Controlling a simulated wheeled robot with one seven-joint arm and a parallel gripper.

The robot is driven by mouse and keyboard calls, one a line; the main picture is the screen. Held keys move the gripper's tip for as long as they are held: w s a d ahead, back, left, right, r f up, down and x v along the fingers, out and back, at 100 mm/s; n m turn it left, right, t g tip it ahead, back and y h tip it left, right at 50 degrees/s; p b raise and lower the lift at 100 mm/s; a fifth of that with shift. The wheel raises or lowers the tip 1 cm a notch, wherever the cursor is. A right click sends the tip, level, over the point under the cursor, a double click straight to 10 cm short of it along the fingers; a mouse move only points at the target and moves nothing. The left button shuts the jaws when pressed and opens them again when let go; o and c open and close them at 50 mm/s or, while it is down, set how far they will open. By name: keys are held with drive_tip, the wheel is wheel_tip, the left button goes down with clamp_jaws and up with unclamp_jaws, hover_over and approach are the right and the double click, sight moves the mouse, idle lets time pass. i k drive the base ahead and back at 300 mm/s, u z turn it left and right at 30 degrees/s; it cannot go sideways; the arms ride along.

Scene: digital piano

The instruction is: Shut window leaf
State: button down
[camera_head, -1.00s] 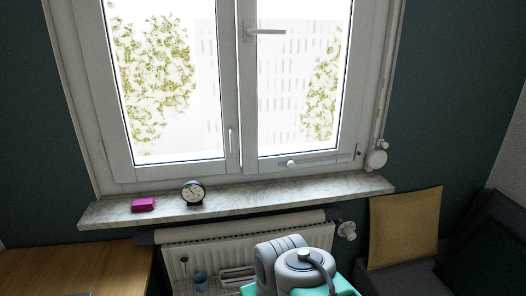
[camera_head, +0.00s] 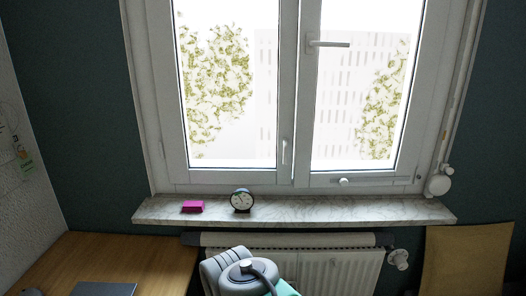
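The white window has two leaves side by side. The left leaf (camera_head: 175,110) has a small upright handle (camera_head: 285,152) on its inner edge. The right leaf (camera_head: 307,120) has a long handle (camera_head: 328,44) turned sideways near the top and a small round knob (camera_head: 343,181) on its bottom rail. Both leaves look close to the frame; I cannot tell whether either is slightly ajar. Part of my own arm shows at the bottom centre, in front of the radiator. My gripper is not in view.
A marble sill (camera_head: 300,211) holds a pink block (camera_head: 192,206) and a round black clock (camera_head: 242,200). A white radiator (camera_head: 335,270) is below. A wooden desk (camera_head: 120,258) stands at left with a dark flat object (camera_head: 104,289).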

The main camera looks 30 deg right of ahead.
sight(432, 18)
drive_tip(key=i, duration=0.9)
drive_tip(key=z, duration=0.55)
